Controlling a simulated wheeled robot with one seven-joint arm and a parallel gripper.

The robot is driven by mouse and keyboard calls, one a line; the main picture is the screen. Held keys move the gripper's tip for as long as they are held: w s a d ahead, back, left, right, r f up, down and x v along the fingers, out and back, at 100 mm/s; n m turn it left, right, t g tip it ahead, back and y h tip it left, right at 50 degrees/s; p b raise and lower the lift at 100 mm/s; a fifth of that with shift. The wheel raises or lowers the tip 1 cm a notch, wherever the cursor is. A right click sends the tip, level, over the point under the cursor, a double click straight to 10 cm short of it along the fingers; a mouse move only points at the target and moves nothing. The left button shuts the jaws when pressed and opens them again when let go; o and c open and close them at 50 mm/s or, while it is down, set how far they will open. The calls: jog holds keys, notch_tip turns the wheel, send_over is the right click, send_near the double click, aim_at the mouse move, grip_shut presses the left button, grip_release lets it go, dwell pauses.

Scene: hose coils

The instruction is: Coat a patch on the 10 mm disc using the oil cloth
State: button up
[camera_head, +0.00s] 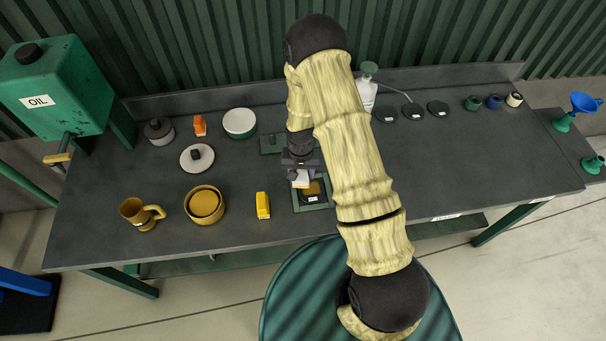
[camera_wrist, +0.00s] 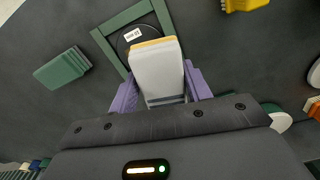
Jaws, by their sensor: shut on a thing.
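My gripper (camera_head: 301,176) is shut on a white pad with a yellow-orange edge, which I take to be the oil cloth (camera_head: 301,181). In the wrist view the pad (camera_wrist: 158,72) sits between my purple fingers (camera_wrist: 160,95). It overlaps a dark disc (camera_wrist: 133,34) with a small white label, lying inside a green square frame (camera_wrist: 110,28). The label is too small to read surely. In the head view a golden-brown area shows on the disc (camera_head: 313,190) beside the pad. Whether pad and disc touch is hard to tell. The pad hides part of the disc.
A green plate (camera_head: 272,144) lies behind. Three dark discs (camera_head: 411,111) lie back right. A green block (camera_wrist: 62,68) shows in the wrist view.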

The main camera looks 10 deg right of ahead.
dwell(0.3)
jog(key=d+n, duration=0.1)
jog(key=d+r+b, duration=0.1)
jog(key=d, duration=0.1)
jog(key=d+n, duration=0.1)
jog(key=d, duration=0.1)
jog(key=shift+r+n, duration=0.3)
jog(key=shift+a, duration=0.1)
